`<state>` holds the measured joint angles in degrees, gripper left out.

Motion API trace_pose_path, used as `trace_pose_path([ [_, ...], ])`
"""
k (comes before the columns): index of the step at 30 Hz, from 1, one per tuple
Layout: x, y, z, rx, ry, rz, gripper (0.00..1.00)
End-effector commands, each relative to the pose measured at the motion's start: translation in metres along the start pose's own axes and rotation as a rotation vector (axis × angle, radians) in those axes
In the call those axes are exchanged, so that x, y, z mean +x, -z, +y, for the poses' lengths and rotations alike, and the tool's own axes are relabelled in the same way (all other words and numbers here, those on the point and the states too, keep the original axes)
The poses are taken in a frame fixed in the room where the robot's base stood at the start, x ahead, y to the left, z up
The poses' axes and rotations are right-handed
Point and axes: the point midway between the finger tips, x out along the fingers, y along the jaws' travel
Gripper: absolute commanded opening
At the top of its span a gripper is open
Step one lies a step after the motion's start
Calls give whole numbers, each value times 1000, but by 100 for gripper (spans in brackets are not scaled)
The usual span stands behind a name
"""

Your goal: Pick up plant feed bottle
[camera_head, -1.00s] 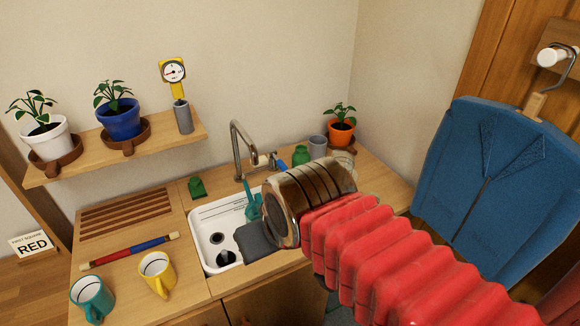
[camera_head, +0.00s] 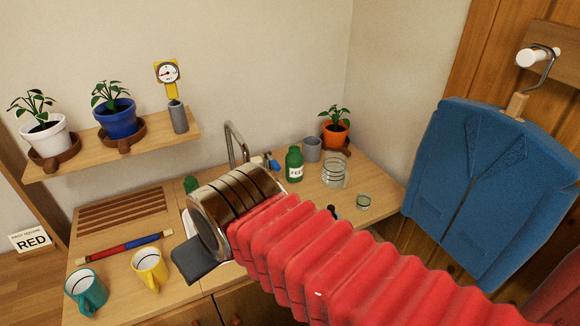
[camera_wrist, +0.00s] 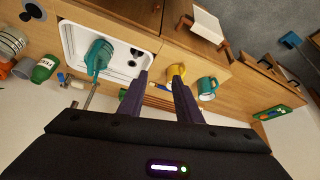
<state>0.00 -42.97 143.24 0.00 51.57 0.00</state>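The plant feed bottle (camera_head: 294,165) is a green bottle with a white label. It stands upright on the counter right of the tap, near the back wall. It also shows at the left of the wrist view (camera_wrist: 45,68), well to the side of the fingers. My gripper (camera_wrist: 160,85) has its two dark fingers apart with nothing held between them; the mugs and counter show beyond. In the head view my arm's metal end covers most of the sink, and the bottle is away to its right and behind. The fingertips are mostly hidden there.
A grey cup (camera_head: 312,149), an orange plant pot (camera_head: 336,133) and a glass jar (camera_head: 335,173) stand close to the bottle. The tap (camera_head: 236,143) rises to its left. A teal object (camera_wrist: 98,57) is in the white sink (camera_wrist: 68,38). Yellow (camera_head: 150,268) and teal (camera_head: 86,289) mugs stand front left.

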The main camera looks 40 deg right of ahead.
Motion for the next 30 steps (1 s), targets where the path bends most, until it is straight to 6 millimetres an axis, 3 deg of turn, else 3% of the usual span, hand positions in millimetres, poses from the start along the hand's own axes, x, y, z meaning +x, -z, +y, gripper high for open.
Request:
trace_pose_path([
  [5, 0, 0, 0, 0, 0, 0, 33],
  [10, 3, 6, 4, 10, -9, 7, 45],
  [14, 13, 21, 15, 33, -35, 31, 54],
  [17, 26, 40, 33, 64, -70, 63, 61],
  [24, 64, 87, 95, 141, -167, 159, 61],
  [30, 95, 115, 152, 193, -238, 240, 61],
])
